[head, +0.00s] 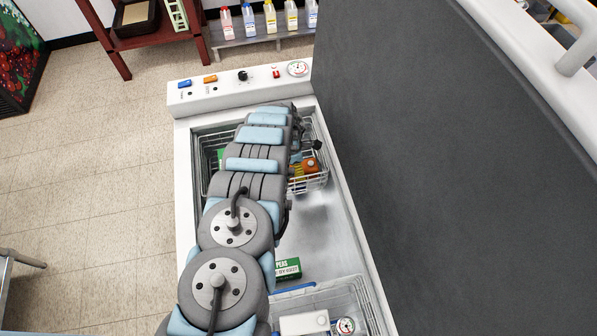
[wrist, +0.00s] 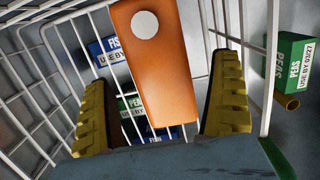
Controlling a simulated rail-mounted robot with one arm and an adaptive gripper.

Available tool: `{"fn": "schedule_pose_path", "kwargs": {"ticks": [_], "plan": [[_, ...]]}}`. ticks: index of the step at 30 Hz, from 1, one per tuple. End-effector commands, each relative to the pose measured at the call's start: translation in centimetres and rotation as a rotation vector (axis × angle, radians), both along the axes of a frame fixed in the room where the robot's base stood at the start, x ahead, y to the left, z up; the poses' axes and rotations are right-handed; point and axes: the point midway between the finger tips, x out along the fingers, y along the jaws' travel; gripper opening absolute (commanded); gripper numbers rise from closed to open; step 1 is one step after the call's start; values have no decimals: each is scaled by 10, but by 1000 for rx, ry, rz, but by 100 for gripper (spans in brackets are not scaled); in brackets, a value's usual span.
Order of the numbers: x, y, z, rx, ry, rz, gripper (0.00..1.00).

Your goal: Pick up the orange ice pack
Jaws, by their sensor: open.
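The orange ice pack (wrist: 155,70), a flat slab with a pale round spot near one end, stands in a white wire basket (wrist: 255,60). In the wrist view my gripper (wrist: 158,95) is open, with one yellow ridged finger on each side of the pack and a gap showing on both sides. In the head view a piece of orange (head: 311,165) shows in the basket (head: 318,184) beside my arm; the arm hides most of the basket and the gripper.
Another green peas box (wrist: 292,62) and a yellow tube (wrist: 287,101) are outside the basket wires. A dark raised lid (head: 450,170) stands right of the white chest (head: 184,215).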

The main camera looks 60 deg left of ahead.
Motion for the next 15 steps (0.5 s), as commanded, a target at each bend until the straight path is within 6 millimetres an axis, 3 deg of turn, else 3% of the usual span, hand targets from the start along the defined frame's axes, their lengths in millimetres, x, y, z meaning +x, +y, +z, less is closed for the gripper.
{"fn": "schedule_pose_path", "kwargs": {"ticks": [15], "plan": [[4,-2,-25,0,-1,1,94]]}}
